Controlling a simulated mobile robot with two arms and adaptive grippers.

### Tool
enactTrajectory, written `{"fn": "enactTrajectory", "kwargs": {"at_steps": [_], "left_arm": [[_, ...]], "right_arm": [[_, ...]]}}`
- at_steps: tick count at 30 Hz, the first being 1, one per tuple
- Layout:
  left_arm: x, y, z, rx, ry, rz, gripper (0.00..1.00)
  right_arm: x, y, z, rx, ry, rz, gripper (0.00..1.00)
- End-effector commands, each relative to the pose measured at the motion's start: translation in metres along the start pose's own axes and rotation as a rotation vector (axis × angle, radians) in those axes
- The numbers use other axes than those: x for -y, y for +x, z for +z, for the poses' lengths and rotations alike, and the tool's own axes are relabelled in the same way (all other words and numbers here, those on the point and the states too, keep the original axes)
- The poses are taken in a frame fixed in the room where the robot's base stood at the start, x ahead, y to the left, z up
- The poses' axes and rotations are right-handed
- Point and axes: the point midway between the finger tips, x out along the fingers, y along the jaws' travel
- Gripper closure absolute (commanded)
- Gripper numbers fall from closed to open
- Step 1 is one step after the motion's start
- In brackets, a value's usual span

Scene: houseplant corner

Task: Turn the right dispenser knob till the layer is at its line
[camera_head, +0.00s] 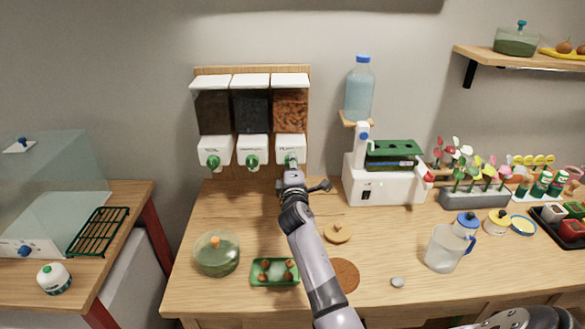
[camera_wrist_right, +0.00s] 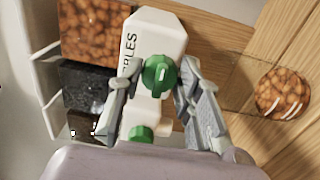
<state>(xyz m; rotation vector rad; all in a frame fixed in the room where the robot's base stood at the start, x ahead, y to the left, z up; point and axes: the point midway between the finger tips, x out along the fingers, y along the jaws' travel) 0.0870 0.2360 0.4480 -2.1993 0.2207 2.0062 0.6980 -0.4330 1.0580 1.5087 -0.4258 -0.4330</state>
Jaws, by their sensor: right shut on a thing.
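The right dispenser (camera_head: 290,105) holds orange-brown pebbles behind its clear front. Its white spout housing carries lettering ending in "BLES" in the right wrist view. My right gripper (camera_head: 292,172) is at this housing. In the right wrist view its fingers (camera_wrist_right: 158,76) stand on either side of the green knob (camera_wrist_right: 160,74), shut on it. A clear round vessel (camera_wrist_right: 283,92) with pebbles in it shows at the right of the wrist view. I cannot make out a line on it. In the head view the gripper and arm cover the space under this dispenser. My left gripper is not in view.
Two more dispensers, with brown (camera_head: 213,112) and black (camera_head: 251,111) contents, hang left of it. A white machine (camera_head: 385,182) with a water bottle (camera_head: 359,90) stands close on the right. A glass bowl (camera_head: 217,253), green tray (camera_head: 274,283) and jug (camera_head: 445,250) stand farther forward.

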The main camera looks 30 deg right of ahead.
Motion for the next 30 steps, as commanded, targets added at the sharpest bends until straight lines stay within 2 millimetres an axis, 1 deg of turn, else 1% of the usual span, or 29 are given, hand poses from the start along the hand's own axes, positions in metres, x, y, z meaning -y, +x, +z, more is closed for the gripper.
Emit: {"fn": "enactTrajectory", "kwargs": {"at_steps": [1, 15, 16, 24, 30], "left_arm": [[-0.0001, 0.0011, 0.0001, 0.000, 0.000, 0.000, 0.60], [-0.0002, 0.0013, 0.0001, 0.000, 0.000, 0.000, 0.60], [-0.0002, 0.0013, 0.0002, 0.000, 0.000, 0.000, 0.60], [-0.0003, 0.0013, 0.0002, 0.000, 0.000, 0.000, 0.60], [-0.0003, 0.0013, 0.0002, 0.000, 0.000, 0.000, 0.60]], "right_arm": [[0.0028, -0.0003, 0.0005, 0.002, 0.008, -0.005, 0.96], [0.0027, -0.0003, 0.0006, 0.002, 0.020, -0.006, 0.96], [0.0027, -0.0003, 0.0006, 0.002, 0.020, -0.006, 0.67], [0.0015, -0.0002, 0.0003, 0.001, 0.019, -0.003, 0.49], [0.0008, -0.0001, 0.0001, 0.001, 0.019, -0.002, 0.49]]}}
